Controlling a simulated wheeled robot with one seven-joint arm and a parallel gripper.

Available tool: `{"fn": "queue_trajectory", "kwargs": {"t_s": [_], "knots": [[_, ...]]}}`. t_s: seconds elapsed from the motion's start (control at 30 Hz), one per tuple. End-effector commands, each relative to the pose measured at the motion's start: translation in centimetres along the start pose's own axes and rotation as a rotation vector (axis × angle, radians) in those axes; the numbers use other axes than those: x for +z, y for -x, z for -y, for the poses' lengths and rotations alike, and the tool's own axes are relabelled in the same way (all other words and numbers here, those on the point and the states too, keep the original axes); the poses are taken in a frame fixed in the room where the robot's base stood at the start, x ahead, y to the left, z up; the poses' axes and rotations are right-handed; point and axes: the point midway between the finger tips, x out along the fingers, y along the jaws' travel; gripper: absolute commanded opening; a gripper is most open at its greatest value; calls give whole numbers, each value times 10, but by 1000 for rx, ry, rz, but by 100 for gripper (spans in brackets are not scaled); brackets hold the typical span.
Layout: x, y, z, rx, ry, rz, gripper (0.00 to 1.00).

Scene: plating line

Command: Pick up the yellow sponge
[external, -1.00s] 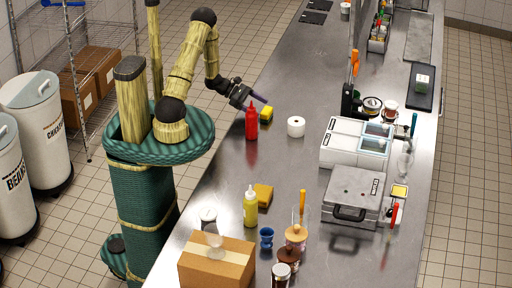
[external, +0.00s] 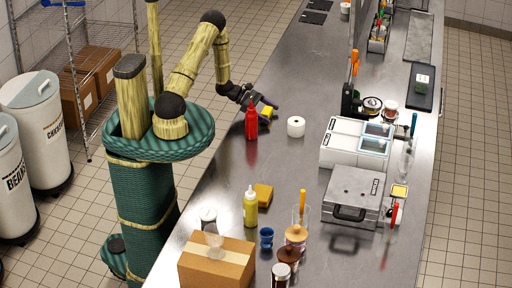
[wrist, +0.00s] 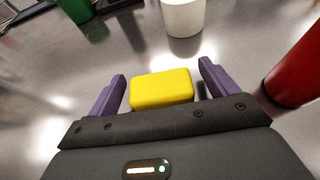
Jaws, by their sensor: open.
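The yellow sponge (wrist: 162,89) lies on the steel counter, between the two purple fingers of my gripper (wrist: 163,88) in the wrist view. In the external view the sponge (external: 267,111) shows partly behind my gripper (external: 262,104), just beyond the red bottle. My gripper is open and low over the counter.
A red bottle (external: 251,123) stands close to my gripper; in the wrist view it is at the right (wrist: 300,72). A yellow bottle (external: 250,207) and an orange-yellow block (external: 263,194) are nearer the camera.

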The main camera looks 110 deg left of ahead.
Motion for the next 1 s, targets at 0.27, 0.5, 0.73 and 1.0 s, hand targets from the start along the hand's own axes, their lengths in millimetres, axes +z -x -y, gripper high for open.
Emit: {"fn": "queue_trajectory", "kwargs": {"t_s": [0.27, 0.5, 0.73, 1.0], "knots": [[0, 0, 0, 0, 0, 0, 50], [0, 0, 0, 0, 0, 0, 38], [6, 2, 0, 1, -2, 0, 38], [37, 15, -1, 2, -6, 1, 38]]}}
